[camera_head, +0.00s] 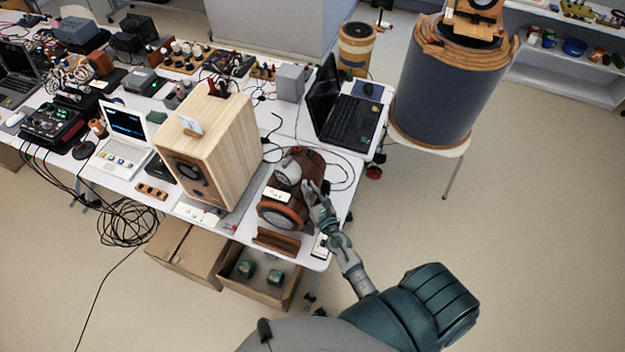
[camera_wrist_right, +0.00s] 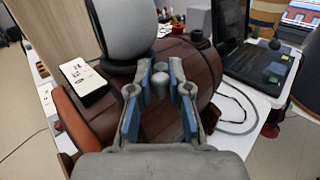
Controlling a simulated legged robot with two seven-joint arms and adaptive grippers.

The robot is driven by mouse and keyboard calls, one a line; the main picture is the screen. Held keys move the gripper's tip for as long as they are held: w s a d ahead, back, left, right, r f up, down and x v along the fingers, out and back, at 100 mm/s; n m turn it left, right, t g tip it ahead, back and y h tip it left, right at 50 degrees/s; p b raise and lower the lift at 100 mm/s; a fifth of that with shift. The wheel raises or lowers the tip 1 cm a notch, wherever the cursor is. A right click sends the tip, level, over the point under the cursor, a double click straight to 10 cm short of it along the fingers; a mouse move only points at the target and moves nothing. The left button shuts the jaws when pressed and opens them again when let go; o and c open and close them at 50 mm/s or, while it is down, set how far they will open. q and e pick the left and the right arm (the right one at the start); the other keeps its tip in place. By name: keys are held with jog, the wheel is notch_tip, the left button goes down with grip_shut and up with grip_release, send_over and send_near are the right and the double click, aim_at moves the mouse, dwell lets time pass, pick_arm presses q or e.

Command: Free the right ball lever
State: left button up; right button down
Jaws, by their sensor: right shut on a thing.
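A brown wooden barrel-shaped speaker (camera_head: 303,168) lies near the right end of the white table. A grey-white rounded part (camera_head: 288,173) sits on top of it; this part also shows large in the right wrist view (camera_wrist_right: 122,28). My right gripper (camera_head: 310,187) reaches over the speaker's right side. In the right wrist view, its blue-padded fingers (camera_wrist_right: 160,75) are on both sides of a small grey ball lever (camera_wrist_right: 160,86) and shut on it. The foot of the lever is partly hidden. My left gripper is not in view.
A large wooden box speaker (camera_head: 232,140) stands to the left. An open black laptop (camera_head: 350,122) stands behind the barrel speaker, with cables nearby. A white label block (camera_wrist_right: 83,82) lies on the barrel's left side. An open cardboard box (camera_head: 262,290) sits below the table.

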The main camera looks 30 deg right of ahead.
jog(key=shift+a+m+h+p, duration=0.3)
jog(key=shift+m+h, duration=0.2)
jog(key=shift+h, duration=0.3)
jog(key=shift+a+f+m+g+h, duration=0.1)
jog(key=shift+a+m+g+h, duration=0.1)
jog(key=shift+m+h, duration=0.3)
jog(key=shift+a+m+g+h, duration=0.1)
jog(key=shift+m+g+h, duration=0.15)
jog(key=shift+h, duration=0.45)
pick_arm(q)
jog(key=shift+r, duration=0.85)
pick_arm(e)
jog(key=shift+w+a+m+g+h, duration=0.2)
jog(key=shift+m+g+h, duration=0.15)
jog(key=shift+m+h, duration=0.45)
jog(key=shift+w+a+m+g+h, duration=0.15)
jog(key=shift+m+g+h, duration=0.25)
jog(key=shift+h, duration=0.6)
jog(key=shift+s, duration=0.1)
jog(key=c, duration=1.1)
grip_release()
